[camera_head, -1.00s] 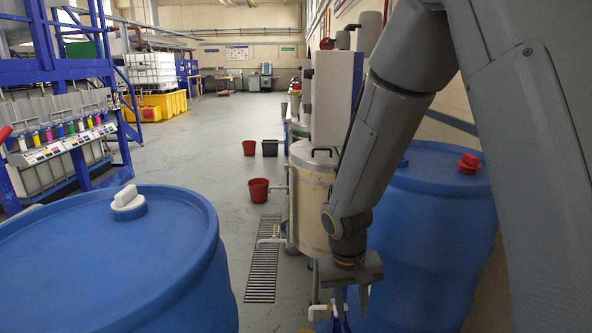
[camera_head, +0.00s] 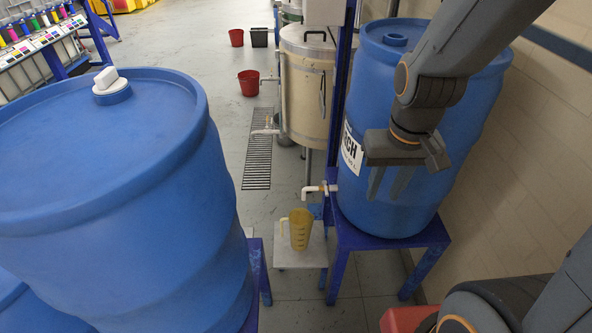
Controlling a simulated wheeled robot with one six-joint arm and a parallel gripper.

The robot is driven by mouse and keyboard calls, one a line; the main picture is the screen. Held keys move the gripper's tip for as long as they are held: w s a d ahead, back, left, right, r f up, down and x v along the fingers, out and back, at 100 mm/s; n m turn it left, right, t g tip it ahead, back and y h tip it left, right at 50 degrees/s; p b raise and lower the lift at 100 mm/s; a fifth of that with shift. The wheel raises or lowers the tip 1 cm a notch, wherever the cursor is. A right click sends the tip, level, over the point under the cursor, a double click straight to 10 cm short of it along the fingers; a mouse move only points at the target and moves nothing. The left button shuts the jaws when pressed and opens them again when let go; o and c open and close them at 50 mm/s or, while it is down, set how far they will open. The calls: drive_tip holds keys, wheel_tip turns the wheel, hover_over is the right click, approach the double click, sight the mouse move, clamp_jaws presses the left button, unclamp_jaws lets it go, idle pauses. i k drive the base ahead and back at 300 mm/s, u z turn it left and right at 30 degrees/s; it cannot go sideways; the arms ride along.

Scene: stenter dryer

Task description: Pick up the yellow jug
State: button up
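The yellow jug (camera_head: 301,230) stands upright on a small pale stand (camera_head: 299,258) low in the middle of the view. Its handle is on its left side, and dark marks show on its wall. A white tap (camera_head: 319,190) is above it, a little to the right. My gripper (camera_head: 388,188) is up and to the right of the jug, in front of the right blue barrel. Its two fingers point down and are apart, with nothing between them. The jug is clear of the gripper and fully in sight.
A large blue barrel (camera_head: 120,200) fills the left. Another blue barrel (camera_head: 372,75) sits on a blue metal stand (camera_head: 386,241) at right, against the wall. A floor grate (camera_head: 257,160) lies left of the tank.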

sight(301, 220)
drive_tip(key=z, duration=1)
drive_tip(key=k, duration=0.75)
drive_tip(key=u, duration=1.5)
drive_tip(key=i, duration=0.5)
drive_tip(key=u, duration=0.05)
